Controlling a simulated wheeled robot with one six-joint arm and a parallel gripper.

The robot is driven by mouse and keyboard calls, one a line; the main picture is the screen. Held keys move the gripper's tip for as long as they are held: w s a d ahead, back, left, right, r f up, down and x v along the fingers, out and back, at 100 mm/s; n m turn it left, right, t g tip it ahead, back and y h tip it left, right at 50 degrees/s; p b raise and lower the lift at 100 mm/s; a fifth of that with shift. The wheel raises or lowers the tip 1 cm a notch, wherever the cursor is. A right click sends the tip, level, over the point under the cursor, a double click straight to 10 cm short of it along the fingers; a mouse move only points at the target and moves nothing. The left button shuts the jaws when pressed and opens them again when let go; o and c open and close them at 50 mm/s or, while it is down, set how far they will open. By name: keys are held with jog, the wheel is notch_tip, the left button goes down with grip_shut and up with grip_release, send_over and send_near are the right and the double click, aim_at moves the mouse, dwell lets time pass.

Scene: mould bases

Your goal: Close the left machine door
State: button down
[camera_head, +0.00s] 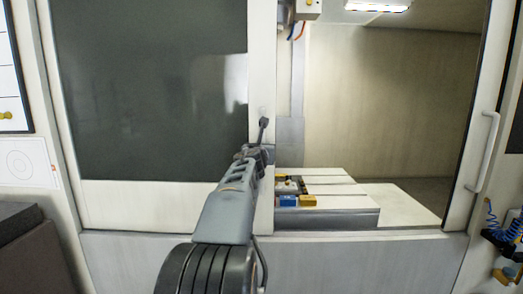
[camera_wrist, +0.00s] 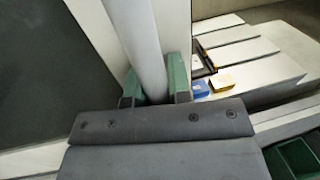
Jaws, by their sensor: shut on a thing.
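The left machine door (camera_head: 160,195) is a pale panel with a large dark window. It stands at the left of the machine front, and to its right the machine interior is open to view. My gripper (camera_head: 262,150) is at the door's right edge. In the wrist view, the two green fingers of my gripper (camera_wrist: 155,88) sit on either side of the door's pale round handle bar (camera_wrist: 146,45) and are shut on it. In the head view my gripper and arm hide most of this handle.
Inside the machine is a pale slotted table (camera_head: 410,205) with a blue block (camera_head: 287,201) and a yellow block (camera_head: 307,201) on it. Another handle (camera_head: 487,150) is at the right side of the opening. A dark box (camera_head: 35,250) stands at lower left.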

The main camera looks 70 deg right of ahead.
jog(key=shift+s, duration=0.2)
jog(key=c, duration=1.1)
grip_release()
jog(key=shift+s+d, duration=0.1)
jog(key=shift+s, duration=0.05)
jog(key=shift+o, duration=0.2)
jog(key=s+a, duration=0.1)
jog(key=a, duration=1.2)
jog(key=shift+s+a, duration=0.25)
jog(key=shift+a, duration=0.15)
